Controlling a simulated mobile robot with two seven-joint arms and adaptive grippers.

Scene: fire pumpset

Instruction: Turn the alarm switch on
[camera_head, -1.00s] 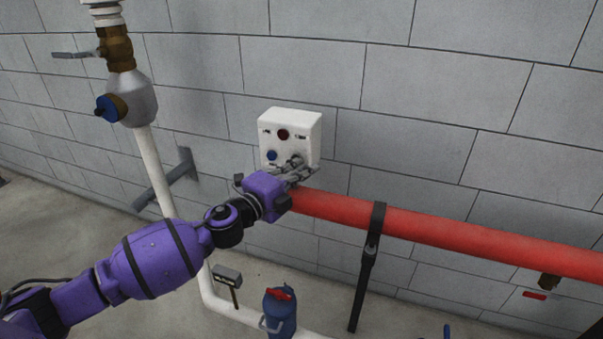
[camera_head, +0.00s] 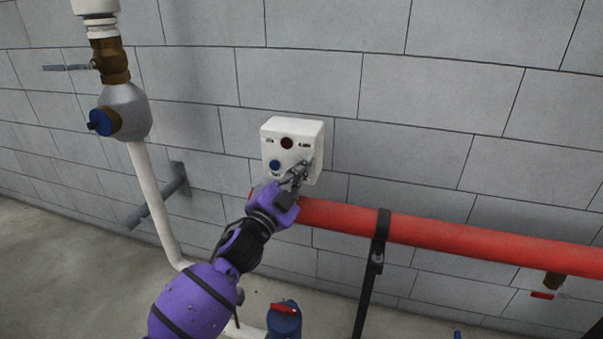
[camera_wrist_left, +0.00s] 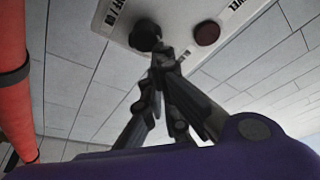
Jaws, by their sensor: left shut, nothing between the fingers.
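A white alarm box (camera_head: 290,157) is fixed to the block wall. It has a dark red round part (camera_head: 287,143) at the top and a blue round part (camera_head: 275,165) at the lower left. In the left wrist view, a black round knob (camera_wrist_left: 145,34) sits beside lettering that looks like "OFF / ON". A dark red round part (camera_wrist_left: 207,33) is to its right. My left gripper (camera_head: 306,166) is shut and empty, in front of the box's lower right. In the wrist view its fingertips (camera_wrist_left: 163,58) overlap the knob's edge; I cannot tell whether they touch. My right gripper is not in view.
A thick red pipe (camera_head: 450,233) runs along the wall just below the box, with a black support (camera_head: 372,270). A white pipe (camera_head: 152,195) with a valve (camera_head: 125,112) stands at the left. A blue fitting (camera_head: 284,322) is low in front.

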